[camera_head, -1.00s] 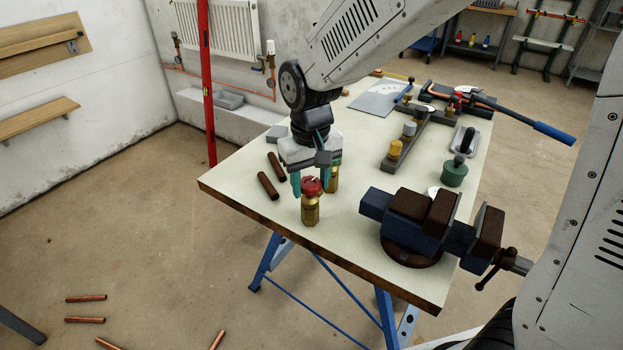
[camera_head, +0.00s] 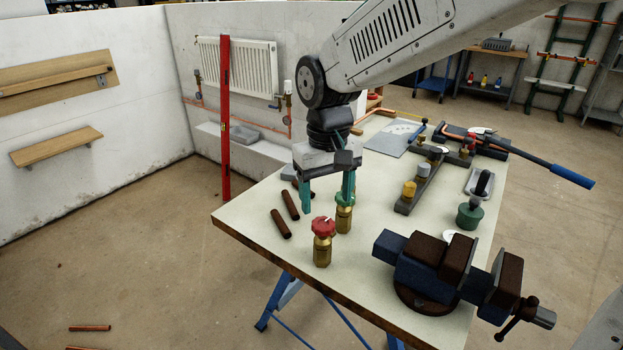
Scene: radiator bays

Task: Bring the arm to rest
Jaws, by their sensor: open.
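My gripper (camera_head: 327,195) hangs from my arm over the left part of the workbench, with its teal fingers spread apart and pointing down. A brass valve with a red cap (camera_head: 323,241) stands upright on the bench in front of the gripper, apart from it. A second brass valve with a green top (camera_head: 344,212) stands upright just behind it. The gripper's right finger overlaps the green top in the picture; I cannot tell whether they touch. Nothing shows between the fingers.
A green round pot (camera_head: 469,215) stands behind the vise. A red level (camera_head: 225,120) leans by the radiator (camera_head: 250,66).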

